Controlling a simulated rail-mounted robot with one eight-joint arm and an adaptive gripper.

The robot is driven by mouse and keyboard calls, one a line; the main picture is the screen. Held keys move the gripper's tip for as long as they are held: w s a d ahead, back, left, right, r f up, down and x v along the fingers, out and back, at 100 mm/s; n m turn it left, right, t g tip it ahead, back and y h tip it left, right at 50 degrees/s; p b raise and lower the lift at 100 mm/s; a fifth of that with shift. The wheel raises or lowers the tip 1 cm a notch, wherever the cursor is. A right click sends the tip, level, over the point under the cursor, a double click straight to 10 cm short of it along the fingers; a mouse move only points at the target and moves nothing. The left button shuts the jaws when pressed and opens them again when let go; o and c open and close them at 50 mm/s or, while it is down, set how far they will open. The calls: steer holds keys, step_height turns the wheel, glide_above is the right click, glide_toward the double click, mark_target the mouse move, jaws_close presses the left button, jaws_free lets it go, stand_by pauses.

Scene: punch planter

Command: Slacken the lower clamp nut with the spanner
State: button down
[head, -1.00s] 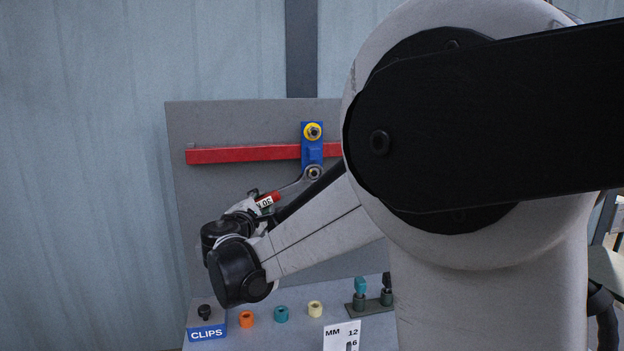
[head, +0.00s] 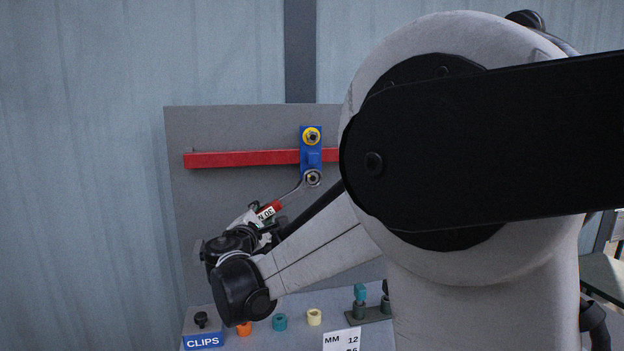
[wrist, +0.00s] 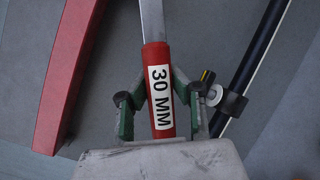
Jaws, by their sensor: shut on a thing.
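A blue clamp (head: 311,158) sits across the red bar on the grey upright panel. The lower clamp nut (head: 313,178) is at the clamp's bottom end, and the spanner's head is at this nut. How well the spanner is seated on it cannot be told. The spanner (head: 269,209) has a red handle and slopes down to the left. In the wrist view its handle (wrist: 158,92) carries a "30 MM" label. My gripper (wrist: 153,100) is shut on the red handle, with green-padded fingers either side.
The red bar (head: 240,159) runs across the panel (head: 215,125). Below are a CLIPS box (head: 203,340), orange, teal (head: 279,322) and cream (head: 314,317) rings, and a stand with a teal-topped piece (head: 360,293). My arm hides the right side.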

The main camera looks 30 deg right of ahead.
steer(key=shift+r, duration=0.15)
steer(key=shift+a+r, duration=0.15)
steer(key=shift+s, duration=0.15)
steer(key=shift+s+a, duration=0.2)
steer(key=shift+s, duration=0.5)
steer(key=shift+s+a, duration=0.2)
steer(key=shift+s, duration=0.45)
steer(key=s, duration=0.2)
steer(key=s+a, duration=0.1)
steer(key=s, duration=0.1)
steer(key=shift+s+a+p, duration=0.15)
steer(key=shift+s+p, duration=0.15)
steer(key=shift+s, duration=0.1)
stand_by(0.6)
